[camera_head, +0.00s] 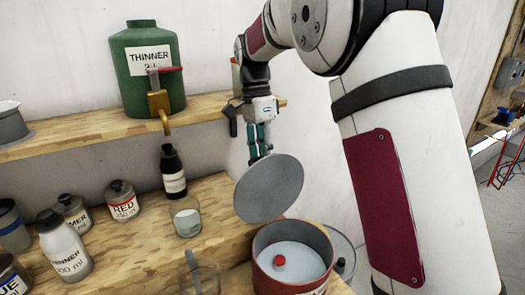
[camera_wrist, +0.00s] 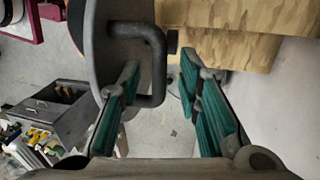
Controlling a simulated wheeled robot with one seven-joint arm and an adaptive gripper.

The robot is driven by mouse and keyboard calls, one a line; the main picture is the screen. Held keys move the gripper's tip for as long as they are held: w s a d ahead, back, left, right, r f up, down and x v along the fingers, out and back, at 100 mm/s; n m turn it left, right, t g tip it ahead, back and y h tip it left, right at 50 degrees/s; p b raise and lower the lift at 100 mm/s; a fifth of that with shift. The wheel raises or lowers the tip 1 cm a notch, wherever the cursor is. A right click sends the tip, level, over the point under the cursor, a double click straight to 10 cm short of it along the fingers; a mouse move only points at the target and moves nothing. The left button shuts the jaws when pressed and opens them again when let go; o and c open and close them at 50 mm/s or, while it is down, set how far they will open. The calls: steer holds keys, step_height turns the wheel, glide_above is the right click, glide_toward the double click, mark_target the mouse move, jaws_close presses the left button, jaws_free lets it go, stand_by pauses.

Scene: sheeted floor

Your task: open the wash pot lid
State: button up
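The wash pot (camera_head: 262,268) is a red round pot at the lower middle of the head view. Its top is uncovered, showing a pale grey inside with a red knob (camera_head: 280,261). A grey round lid (camera_head: 270,190) stands steeply tilted just above the pot's far left rim; I cannot tell whether they touch. In the wrist view the lid (camera_wrist: 98,45) is edge-on at the left, with a dark looped handle (camera_wrist: 157,60). My gripper (camera_wrist: 160,72) is behind the lid. Its teal fingers lie on either side of the handle bar, with visible gaps. It also shows in the head view (camera_head: 261,150).
A glass (camera_head: 187,218) and another clear vessel (camera_head: 200,275) stand left of the pot. Bottles, including a black one (camera_head: 173,172), fill the bench. A green thinner can (camera_head: 148,70) with a tap sits on the shelf (camera_head: 90,122). A round item (camera_head: 342,245) lies right of the pot.

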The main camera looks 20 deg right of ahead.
steer(key=v, duration=1.2)
steer(key=shift+s, duration=0.1)
steer(key=s+d+r+n+t+y, duration=0.15)
steer(key=s+n, duration=0.25)
steer(key=s, duration=0.4)
steer(key=s+d+r+n+t+h, duration=0.1)
steer(key=s+d+n+t, duration=0.2)
steer(key=s, duration=0.6)
steer(key=s+f+n+t, duration=0.3)
steer(key=s+f+n, duration=0.5)
steer(key=s, duration=0.6)
step_height(320, 180, down, 3)
steer(key=shift+s+a+r, duration=0.25)
steer(key=shift+a, duration=0.15)
